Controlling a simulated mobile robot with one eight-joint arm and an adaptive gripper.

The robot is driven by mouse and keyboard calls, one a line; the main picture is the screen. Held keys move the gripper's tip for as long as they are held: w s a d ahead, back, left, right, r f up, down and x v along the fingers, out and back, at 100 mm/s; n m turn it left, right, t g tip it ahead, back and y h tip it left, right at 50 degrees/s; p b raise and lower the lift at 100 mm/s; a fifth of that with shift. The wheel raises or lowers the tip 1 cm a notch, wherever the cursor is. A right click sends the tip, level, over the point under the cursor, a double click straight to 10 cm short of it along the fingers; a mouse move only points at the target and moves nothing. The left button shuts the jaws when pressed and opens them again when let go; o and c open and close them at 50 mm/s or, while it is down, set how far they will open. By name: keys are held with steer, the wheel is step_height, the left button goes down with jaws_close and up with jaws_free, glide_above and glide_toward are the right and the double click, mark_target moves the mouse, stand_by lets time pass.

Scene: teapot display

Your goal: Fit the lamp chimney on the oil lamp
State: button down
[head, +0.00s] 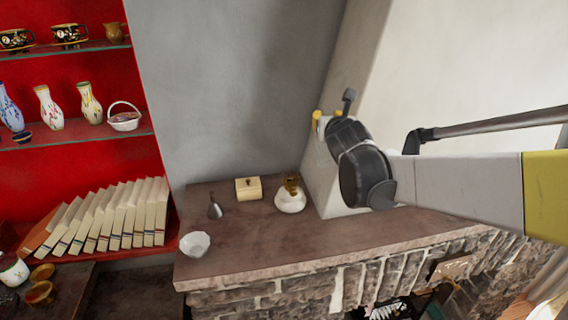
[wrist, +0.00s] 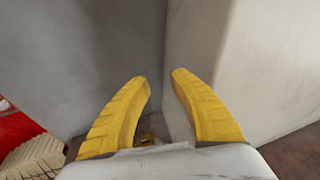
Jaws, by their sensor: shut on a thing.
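The oil lamp (head: 290,201) stands on the mantel top, with a round white body and a brass burner on top. My gripper (head: 318,122) is above it and a little to its right in the head view, near the pale chimney breast. In the wrist view, its two yellow fingers (wrist: 160,77) stand apart on either side of the held lamp chimney. The chimney's outline is hard to make out; only a small pale patch shows at the fingers in the head view. A bit of brass, likely the burner, shows low between the fingers in the wrist view.
On the mantel (head: 240,250) are a cream box (head: 248,189), a small grey bell-like thing (head: 215,209) and a white bowl (head: 196,244). The pale sloping wall (head: 330,180) rises close to the lamp's right. Red shelves (head: 70,160) with vases and books are at left.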

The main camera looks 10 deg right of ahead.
steer(key=shift+w+a+r, duration=0.15)
steer(key=shift+w+r, duration=0.05)
steer(key=shift+w, duration=0.5)
steer(key=w+a+f+p, duration=0.1)
steer(key=w+a+f, duration=0.6)
steer(key=f, duration=0.3)
steer(key=shift+a+f, duration=0.15)
steer(key=shift+a, duration=0.2)
steer(key=shift+f+b, duration=0.55)
steer(key=shift+b, duration=0.05)
steer(key=shift+f, duration=0.1)
steer(key=c, duration=1.1)
jaws_free()
